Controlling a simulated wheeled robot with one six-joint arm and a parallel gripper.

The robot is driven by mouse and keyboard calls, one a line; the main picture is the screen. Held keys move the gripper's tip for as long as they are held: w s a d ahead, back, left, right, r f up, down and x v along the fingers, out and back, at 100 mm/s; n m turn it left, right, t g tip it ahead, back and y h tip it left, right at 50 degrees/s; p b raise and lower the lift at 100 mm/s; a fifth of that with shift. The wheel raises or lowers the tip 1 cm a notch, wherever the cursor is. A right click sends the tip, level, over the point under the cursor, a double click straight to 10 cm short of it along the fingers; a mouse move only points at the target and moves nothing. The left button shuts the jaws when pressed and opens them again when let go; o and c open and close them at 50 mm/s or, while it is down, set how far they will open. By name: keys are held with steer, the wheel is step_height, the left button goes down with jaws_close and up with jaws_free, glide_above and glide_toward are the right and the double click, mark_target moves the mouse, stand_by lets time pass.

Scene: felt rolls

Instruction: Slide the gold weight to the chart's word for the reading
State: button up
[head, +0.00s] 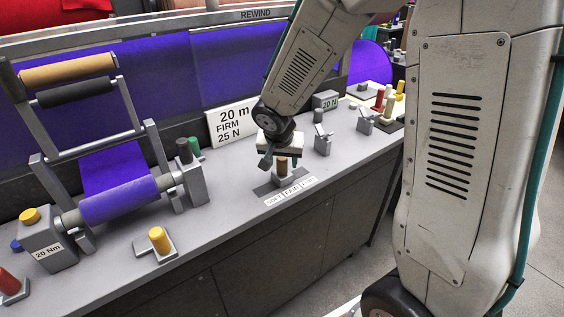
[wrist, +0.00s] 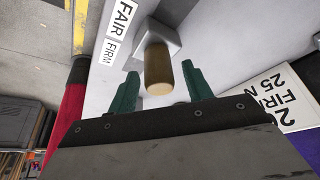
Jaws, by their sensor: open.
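The gold weight (head: 283,164) is an upright brass-coloured cylinder on a small grey block, on a dark track on the bench. A strip (head: 291,190) in front reads SOFT, FAIR, FIRM from left to right. In the wrist view the weight (wrist: 158,70) appears across from the word FAIR (wrist: 123,16), with FIRM (wrist: 108,52) beside it. The chart card (head: 233,121) reads 20 m, FIRM, 25 N. My gripper (head: 281,153) is open right above the weight. In the wrist view its green fingers (wrist: 161,84) stand on either side of the weight; contact cannot be told.
A purple felt roll on a winder (head: 118,199) stands left on the bench. A 20 Nm block (head: 48,245) and a yellow knob (head: 160,240) are nearer. A 20 N block (head: 326,100) and small grey posts (head: 322,140) stand right. The bench front is mostly clear.

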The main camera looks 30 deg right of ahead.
mark_target(282, 179)
steer(key=v, duration=0.6)
steer(key=shift+r, duration=0.3)
steer(key=shift+s, duration=0.1)
steer(key=s+r+n+g+y, duration=0.1)
steer(key=s+r+n, duration=0.2)
steer(key=s, duration=1)
steer(key=s+a+r+n+g+y, duration=0.1)
steer(key=s+r+n, duration=0.3)
steer(key=s, duration=0.9)
step_height(282, 179, up, 3)
steer(key=shift+a+r+y, duration=0.1)
steer(key=shift+a+y, duration=0.1)
steer(key=shift+y, duration=0.2)
